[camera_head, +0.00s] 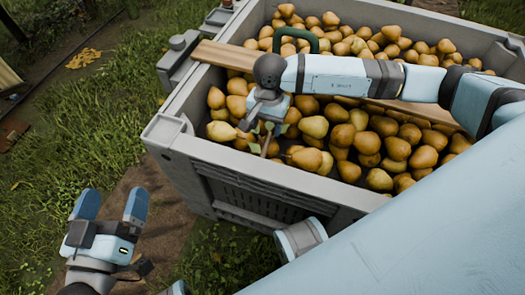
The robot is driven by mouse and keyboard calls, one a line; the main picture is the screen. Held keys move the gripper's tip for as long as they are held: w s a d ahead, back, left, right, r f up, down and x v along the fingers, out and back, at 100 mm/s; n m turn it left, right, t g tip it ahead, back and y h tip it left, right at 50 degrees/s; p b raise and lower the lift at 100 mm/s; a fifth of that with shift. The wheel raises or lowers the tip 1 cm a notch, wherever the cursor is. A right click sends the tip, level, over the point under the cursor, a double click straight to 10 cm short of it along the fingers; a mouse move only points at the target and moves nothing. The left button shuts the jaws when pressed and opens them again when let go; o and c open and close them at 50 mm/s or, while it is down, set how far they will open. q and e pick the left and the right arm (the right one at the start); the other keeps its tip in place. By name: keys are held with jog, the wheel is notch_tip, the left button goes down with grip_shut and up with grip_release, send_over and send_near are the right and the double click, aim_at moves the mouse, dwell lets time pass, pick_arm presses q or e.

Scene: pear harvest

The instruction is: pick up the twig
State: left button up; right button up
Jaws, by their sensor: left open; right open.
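A thin brown twig (265,146) with a few green leaves lies on the pears near the bin's front left corner. My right gripper (259,126) points down right at the twig, its fingers apart. The fingers partly hide the twig's upper end, and I cannot tell whether they touch it. My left gripper (112,205) is open and empty, low at the left outside the bin, above bare soil.
A large grey bin (262,176) is full of yellow-brown pears (314,127). A wooden plank (226,56) lies across it, under my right arm. A green handle (297,33) stands behind that arm. Grass (75,135) is open at the left.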

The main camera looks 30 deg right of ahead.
jog(key=b, duration=0.1)
send_over(264, 148)
jog(key=f, duration=0.4)
jog(key=shift+w+d+f, duration=0.1)
jog(key=shift+d+f, duration=0.15)
jog(key=shift+d, duration=0.05)
jog(key=f, duration=0.1)
jog(key=f+b, duration=0.2)
jog(key=shift+a+f, duration=0.25)
jog(key=shift+f, duration=0.15)
jog(key=shift+f+b, duration=0.3)
jog(key=shift+f, duration=0.05)
pick_arm(q)
jog(key=f, duration=0.1)
jog(key=w+f+m, duration=0.1)
jog(key=f, duration=0.1)
jog(key=shift+a+g, duration=0.2)
jog(key=shift+g, duration=0.1)
jog(key=shift+s, duration=0.1)
pick_arm(e)
grip_shut()
